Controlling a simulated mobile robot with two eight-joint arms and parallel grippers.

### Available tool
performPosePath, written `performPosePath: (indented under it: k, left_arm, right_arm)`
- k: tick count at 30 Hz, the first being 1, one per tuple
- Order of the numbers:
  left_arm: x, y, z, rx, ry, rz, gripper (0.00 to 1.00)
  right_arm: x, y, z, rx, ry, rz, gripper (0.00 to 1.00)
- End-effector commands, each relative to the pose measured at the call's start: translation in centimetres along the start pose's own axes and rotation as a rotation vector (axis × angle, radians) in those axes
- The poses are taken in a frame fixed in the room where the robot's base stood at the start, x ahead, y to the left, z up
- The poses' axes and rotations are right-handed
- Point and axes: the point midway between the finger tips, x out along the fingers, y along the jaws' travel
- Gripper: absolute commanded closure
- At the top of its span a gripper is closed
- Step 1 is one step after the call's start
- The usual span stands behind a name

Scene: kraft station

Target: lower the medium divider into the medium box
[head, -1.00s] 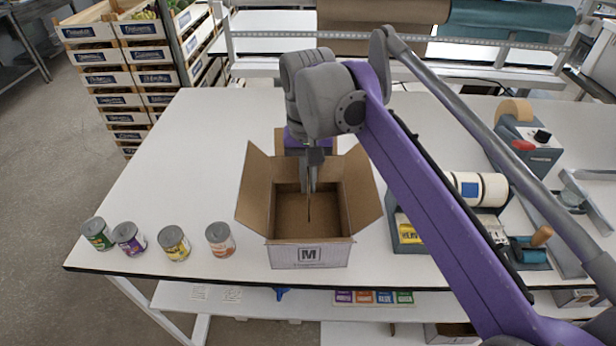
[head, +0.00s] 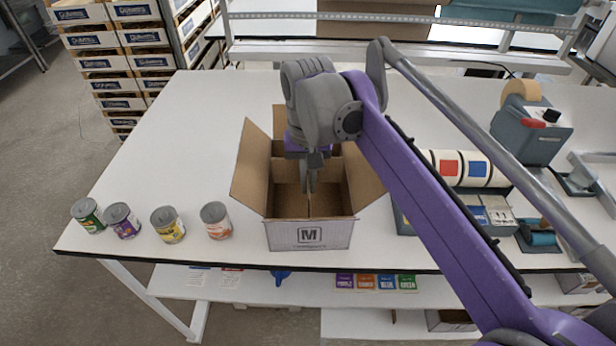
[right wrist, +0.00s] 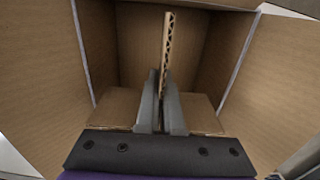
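The medium box (head: 310,235), a brown carton with a white front marked "M", stands on the table with its flaps spread. My right gripper (head: 308,187) reaches down into its opening. The right wrist view shows my right gripper's fingers (right wrist: 160,105) shut on the medium divider (right wrist: 168,50), a thin corrugated sheet seen edge-on. The divider stands upright between the box walls, near the middle. In the head view only a thin edge of it shows under the fingers. Its lower edge is hidden, so I cannot tell whether it touches the floor of the box. My left gripper is not in view.
Several cans (head: 169,224) stand left of the box near the table's front edge. A label dispenser (head: 460,168) and a tape machine (head: 530,125) stand to the right, partly behind my arm. The table's back left is clear.

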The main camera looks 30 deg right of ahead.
Motion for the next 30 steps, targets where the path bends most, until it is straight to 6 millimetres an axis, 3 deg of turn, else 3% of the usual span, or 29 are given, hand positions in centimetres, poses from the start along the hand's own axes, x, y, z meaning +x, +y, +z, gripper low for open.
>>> performPosePath:
  k: [30]
  left_arm:
    - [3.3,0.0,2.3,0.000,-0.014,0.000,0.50]
  right_arm:
    - [7.0,0.0,0.0,0.000,0.000,0.000,1.00]
